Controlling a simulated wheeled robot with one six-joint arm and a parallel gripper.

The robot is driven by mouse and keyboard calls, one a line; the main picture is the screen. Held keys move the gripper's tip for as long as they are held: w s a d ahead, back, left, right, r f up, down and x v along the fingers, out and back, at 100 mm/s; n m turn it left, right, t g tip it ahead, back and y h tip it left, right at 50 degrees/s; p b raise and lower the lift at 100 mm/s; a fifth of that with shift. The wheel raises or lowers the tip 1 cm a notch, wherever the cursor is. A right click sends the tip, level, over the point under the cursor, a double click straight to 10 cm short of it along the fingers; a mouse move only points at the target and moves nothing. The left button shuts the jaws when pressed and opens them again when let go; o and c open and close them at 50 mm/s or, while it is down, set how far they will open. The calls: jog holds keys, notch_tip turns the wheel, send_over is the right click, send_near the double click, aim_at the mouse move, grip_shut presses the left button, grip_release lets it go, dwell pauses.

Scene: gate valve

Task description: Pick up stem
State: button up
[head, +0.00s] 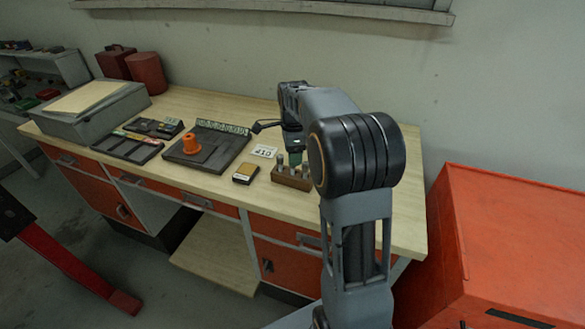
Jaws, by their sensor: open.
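A wooden block (291,178) near the bench's front edge holds several upright grey pegs; one may be the stem, but I cannot tell which. An orange part (191,145) stands on a dark tray (225,157) in the middle of the bench. My gripper (272,130) is over the bench behind the wooden block, to the right of the tray. It is open, and one dark finger reaches left. The rest of it is mostly hidden by my arm. I see nothing held.
A white card marked 410 (264,151) and a small yellow-topped box (246,174) lie by the block. Dark trays (128,147) and a grey case (85,110) are at left. An orange cabinet (515,235) stands right of the bench (205,186).

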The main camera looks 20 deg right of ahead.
aim_at(293, 171)
jog(key=shift+a+f+p, duration=0.1)
jog(key=shift+f+p, duration=0.3)
jog(key=shift+f, duration=2.1)
jog(key=shift+w, duration=0.1)
jog(key=c, duration=1)
